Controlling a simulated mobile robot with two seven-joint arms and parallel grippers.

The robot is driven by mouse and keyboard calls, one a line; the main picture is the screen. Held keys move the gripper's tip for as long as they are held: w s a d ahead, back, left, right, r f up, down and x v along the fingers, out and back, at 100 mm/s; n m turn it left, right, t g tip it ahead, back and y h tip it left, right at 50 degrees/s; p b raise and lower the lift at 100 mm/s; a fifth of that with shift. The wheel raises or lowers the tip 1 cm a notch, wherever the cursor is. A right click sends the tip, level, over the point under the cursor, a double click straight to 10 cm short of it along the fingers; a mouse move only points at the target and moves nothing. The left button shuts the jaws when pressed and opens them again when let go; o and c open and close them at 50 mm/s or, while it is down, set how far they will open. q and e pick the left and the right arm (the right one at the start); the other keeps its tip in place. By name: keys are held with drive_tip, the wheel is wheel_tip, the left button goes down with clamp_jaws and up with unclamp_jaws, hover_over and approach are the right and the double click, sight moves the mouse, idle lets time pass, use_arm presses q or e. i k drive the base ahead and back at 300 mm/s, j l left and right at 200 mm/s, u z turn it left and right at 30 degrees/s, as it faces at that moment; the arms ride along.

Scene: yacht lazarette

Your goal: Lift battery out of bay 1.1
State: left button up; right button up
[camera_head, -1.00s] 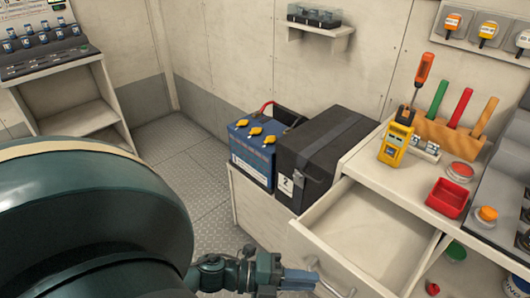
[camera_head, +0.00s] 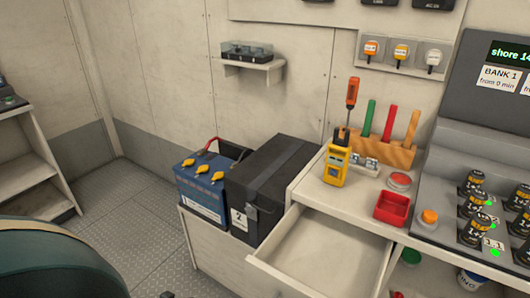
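The grey charger (camera_head: 446,160) stands at the right edge, partly cut off. Several black batteries with yellow bands stand upright in its bays. A "1.1" label (camera_head: 494,243) with a lit green light (camera_head: 495,253) is at the charger's lower front. A black battery (camera_head: 472,232) stands just left of this label, but I cannot tell for certain which bay each label marks. Neither gripper is in view.
An open, empty drawer (camera_head: 330,255) sticks out below the counter. On the counter are a red tray (camera_head: 391,207), a yellow meter (camera_head: 336,165), an orange button (camera_head: 429,216) and a tool rack (camera_head: 385,150). A blue battery (camera_head: 200,192) and black box (camera_head: 262,195) stand left.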

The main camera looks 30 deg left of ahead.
sight(478, 225)
drive_tip(key=k+j, duration=0.45)
drive_tip(key=j, duration=0.3)
drive_tip(key=k+j, duration=0.25)
drive_tip(key=j, duration=0.1)
